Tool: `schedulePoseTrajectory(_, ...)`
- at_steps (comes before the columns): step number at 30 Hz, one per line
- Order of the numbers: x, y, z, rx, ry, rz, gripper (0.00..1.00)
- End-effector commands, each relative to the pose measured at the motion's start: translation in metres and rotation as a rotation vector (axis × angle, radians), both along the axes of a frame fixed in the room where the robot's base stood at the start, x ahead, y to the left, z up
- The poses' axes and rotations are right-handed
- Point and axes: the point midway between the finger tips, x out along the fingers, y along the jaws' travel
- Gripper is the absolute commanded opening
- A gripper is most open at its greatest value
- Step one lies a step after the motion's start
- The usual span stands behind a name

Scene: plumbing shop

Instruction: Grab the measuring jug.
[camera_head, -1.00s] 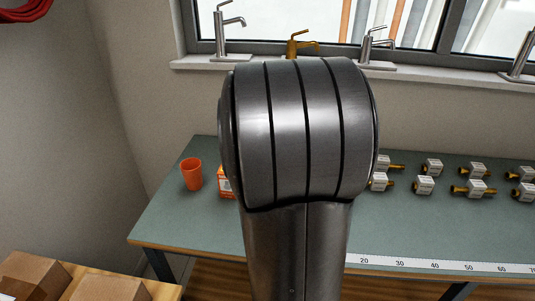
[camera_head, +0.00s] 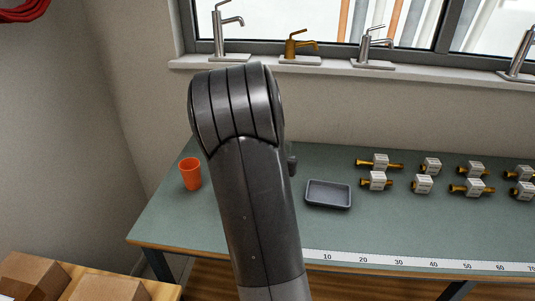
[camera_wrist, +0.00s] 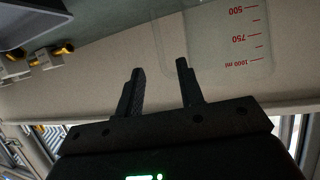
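The clear measuring jug (camera_wrist: 225,45), with red marks reading 500, 750 and 1000 ml, shows upside down at the upper right of the wrist view. My gripper (camera_wrist: 160,68) is open, its two dark fingers apart with no object clearly held. The right finger overlaps the jug's left edge in the picture. I cannot tell whether it touches the jug. In the head view, the jug and my gripper do not show; my arm covers part of the bench.
An orange cup (camera_head: 190,174) stands at the left on the green bench (camera_head: 385,225). A grey tray (camera_head: 328,195) lies right of my arm. Several brass valves with white tags (camera_head: 422,184) stand farther right. Faucets (camera_head: 372,48) line the sill. A ruler strip (camera_head: 430,264) runs along the front.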

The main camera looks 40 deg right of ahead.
Motion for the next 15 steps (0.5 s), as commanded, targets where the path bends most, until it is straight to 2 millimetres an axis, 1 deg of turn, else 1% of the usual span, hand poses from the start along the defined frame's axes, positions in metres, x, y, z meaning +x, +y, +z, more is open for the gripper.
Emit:
schedulePoseTrajectory(8, 0.012, -0.021, -0.010, -0.001, 0.002, -0.002, 0.35)
schedulePoseTrajectory(15, 0.031, -0.048, -0.023, -0.001, 0.001, -0.001, 0.35)
